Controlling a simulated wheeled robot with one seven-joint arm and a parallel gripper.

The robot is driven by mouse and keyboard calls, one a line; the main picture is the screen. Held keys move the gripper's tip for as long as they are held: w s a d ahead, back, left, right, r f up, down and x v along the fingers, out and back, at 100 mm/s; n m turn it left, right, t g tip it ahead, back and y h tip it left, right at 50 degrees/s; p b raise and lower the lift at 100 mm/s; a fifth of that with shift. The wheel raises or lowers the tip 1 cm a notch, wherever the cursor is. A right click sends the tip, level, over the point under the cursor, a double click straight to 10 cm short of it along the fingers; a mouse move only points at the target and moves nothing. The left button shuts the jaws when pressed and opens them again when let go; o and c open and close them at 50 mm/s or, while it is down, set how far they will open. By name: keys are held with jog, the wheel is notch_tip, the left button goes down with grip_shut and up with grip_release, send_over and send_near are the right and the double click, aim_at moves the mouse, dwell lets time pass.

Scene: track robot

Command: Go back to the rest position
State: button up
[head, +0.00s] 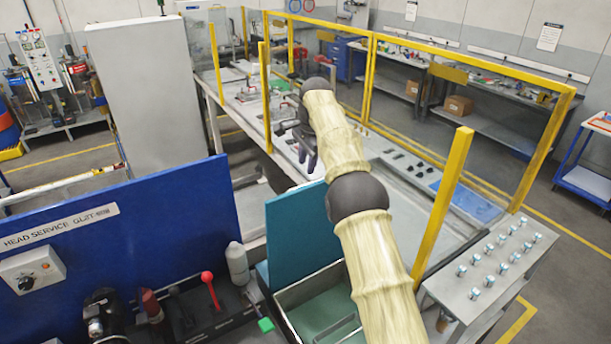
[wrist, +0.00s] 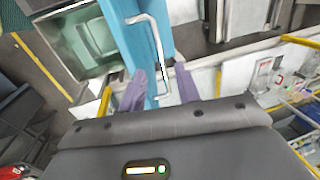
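My arm, in a cream ribbed cover with dark joints, reaches from the bottom right of the head view toward the middle. My gripper (head: 307,160) hangs at its far end, small and partly dark against the bench. In the wrist view my gripper (wrist: 160,85) has its two purple fingers apart. A teal panel (wrist: 143,45) with a bent metal handle (wrist: 153,38) shows beyond and between them. I see no object gripped, and cannot tell whether the fingers touch the handle. The teal panel (head: 301,225) stands upright at the bin in the head view.
An open bin (head: 325,305) with a green inside lies below the panel. Yellow posts (head: 443,205) and clear guards line the long bench (head: 395,165). A blue panel (head: 135,225) stands left. A grey table (head: 490,260) with several bolts stands right.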

jog(key=shift+s+d+r, duration=0.1)
jog(key=shift+s+r, duration=0.1)
jog(key=shift+r, duration=0.95)
jog(key=s+d+f+n, duration=0.3)
jog(key=s+d+n, duration=0.2)
jog(key=s+d, duration=0.65)
jog(key=s+d+f+n, duration=0.2)
jog(key=s+f, duration=0.1)
jog(key=s, duration=0.6)
jog(key=s+d+f+n+h, duration=0.1)
jog(key=s+d+f+n, duration=0.15)
jog(key=s, duration=0.65)
jog(key=s+d+f+n, duration=0.2)
jog(key=s+f, duration=0.1)
jog(key=s, duration=0.6)
notch_tip(320, 180, down, 16)
jog(key=b, duration=1.6)
jog(key=shift+w+a+t, duration=0.25)
jog(key=shift+w+t, duration=0.15)
jog(key=shift+w, duration=0.05)
